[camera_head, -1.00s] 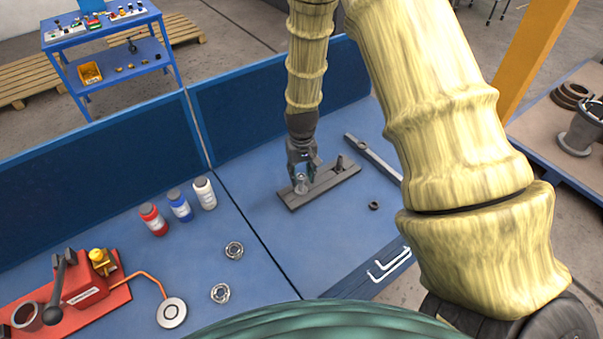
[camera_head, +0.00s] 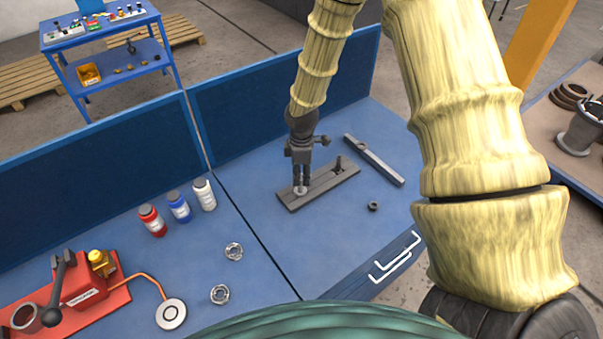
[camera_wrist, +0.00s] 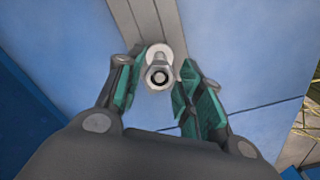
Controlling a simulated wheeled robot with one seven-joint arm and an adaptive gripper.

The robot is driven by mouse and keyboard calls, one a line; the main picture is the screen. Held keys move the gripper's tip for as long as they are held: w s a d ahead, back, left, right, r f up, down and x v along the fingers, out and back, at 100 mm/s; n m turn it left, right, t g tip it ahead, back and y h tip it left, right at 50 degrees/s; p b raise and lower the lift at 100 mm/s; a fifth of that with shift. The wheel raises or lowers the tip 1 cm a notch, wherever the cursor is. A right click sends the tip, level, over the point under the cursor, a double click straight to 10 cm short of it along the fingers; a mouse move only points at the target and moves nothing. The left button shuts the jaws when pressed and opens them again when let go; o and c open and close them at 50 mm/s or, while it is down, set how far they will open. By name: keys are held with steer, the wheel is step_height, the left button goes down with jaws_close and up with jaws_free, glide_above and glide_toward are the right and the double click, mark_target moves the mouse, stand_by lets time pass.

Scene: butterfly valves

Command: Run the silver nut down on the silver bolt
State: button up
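The silver bolt (camera_wrist: 158,76) stands upright at the left end of a dark grey bar-shaped base (camera_head: 330,184) on the blue bench. In the wrist view I look down onto its end, between my gripper's two fingers. A wider silver round part (camera_wrist: 163,50) lies below the bolt's end; I cannot tell whether it is the silver nut or a washer. My gripper (camera_head: 300,190) points down over the bolt, with its teal-padded fingers on either side. The fingers stand apart, but contact with the nut is hidden. A dark bolt (camera_head: 339,165) stands at the base's other end.
A dark nut (camera_head: 373,206) lies loose right of the base, and a long grey bar tool (camera_head: 376,162) lies behind it. A blue panel (camera_head: 290,95) closes the back.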

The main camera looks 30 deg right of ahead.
steer(key=n, duration=0.4)
steer(key=shift+w, duration=0.1)
steer(key=n, duration=0.5)
steer(key=shift+d, duration=0.15)
jaws_close()
steer(key=m, duration=0.6)
steer(key=shift+m, duration=0.3)
steer(key=m, duration=0.5)
steer(key=shift+a, duration=0.2)
steer(key=shift+o, duration=1.6)
jaws_free()
steer(key=shift+r, duration=0.1)
